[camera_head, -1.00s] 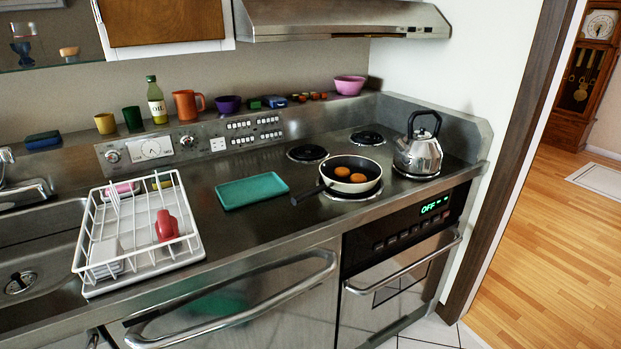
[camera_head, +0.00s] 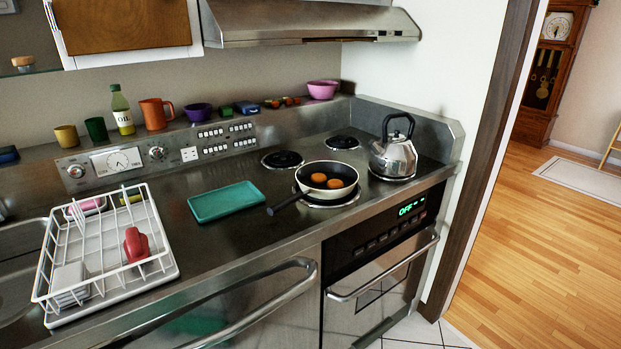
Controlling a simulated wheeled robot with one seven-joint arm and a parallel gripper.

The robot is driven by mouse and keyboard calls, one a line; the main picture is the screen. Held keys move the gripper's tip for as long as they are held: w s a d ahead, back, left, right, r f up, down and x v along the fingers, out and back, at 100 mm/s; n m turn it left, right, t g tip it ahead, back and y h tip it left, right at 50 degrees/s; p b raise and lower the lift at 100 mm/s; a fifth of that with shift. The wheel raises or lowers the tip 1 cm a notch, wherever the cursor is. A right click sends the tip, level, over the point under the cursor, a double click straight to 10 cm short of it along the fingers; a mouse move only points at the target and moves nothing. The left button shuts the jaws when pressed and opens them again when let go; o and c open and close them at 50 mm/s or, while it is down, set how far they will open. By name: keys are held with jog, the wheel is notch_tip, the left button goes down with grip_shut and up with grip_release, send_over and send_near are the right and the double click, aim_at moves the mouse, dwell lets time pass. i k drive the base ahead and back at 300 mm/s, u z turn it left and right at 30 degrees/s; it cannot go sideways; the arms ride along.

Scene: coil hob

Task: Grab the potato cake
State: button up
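Two round orange-brown pieces, which look like the potato cakes, lie in a frying pan. One potato cake (camera_head: 319,178) is at the left and the other (camera_head: 335,184) is just right of it. The pan (camera_head: 309,190) is cream inside with a dark outside and sits on the front coil of the hob. Its dark handle (camera_head: 287,204) points to the front left. My gripper is not in view.
A steel kettle (camera_head: 393,156) stands right of the pan. A teal tray (camera_head: 226,201) lies left of it on the counter. A white dish rack (camera_head: 160,271) holds a red item. Bottle, cups and bowls line the back ledge. A range hood (camera_head: 310,22) hangs above.

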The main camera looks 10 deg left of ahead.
aim_at(317, 179)
jog(key=i, duration=0.85)
jog(key=z, duration=0.05)
